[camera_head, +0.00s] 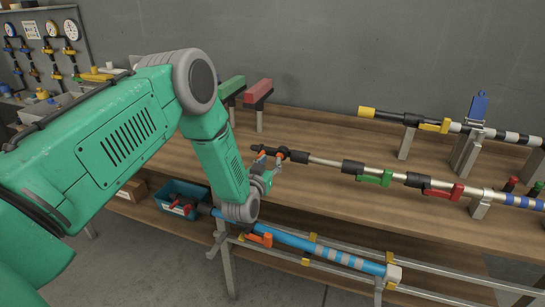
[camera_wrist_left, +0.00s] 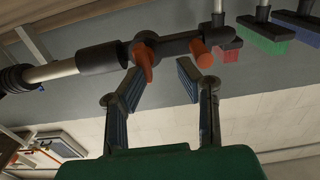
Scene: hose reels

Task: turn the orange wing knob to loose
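The orange wing knob (camera_head: 262,154) is at the left end of a silver wand with black sleeves, above the wooden bench. In the left wrist view its two orange wings (camera_wrist_left: 144,63) stick out from a dark fitting. My left gripper (camera_head: 267,166) is just below the knob. In the wrist view my left gripper (camera_wrist_left: 159,76) has its fingers apart, with the tips near the wings. One wing overlaps the left fingertip; the other shows beyond the right one. I cannot tell whether they touch. My right gripper is out of view.
The silver wand carries a green lever (camera_head: 375,179) and a red lever (camera_head: 443,191). A blue hose tube (camera_head: 310,246) with an orange handle (camera_head: 260,239) runs lower in front. Bare bench (camera_head: 325,137) lies behind the wand.

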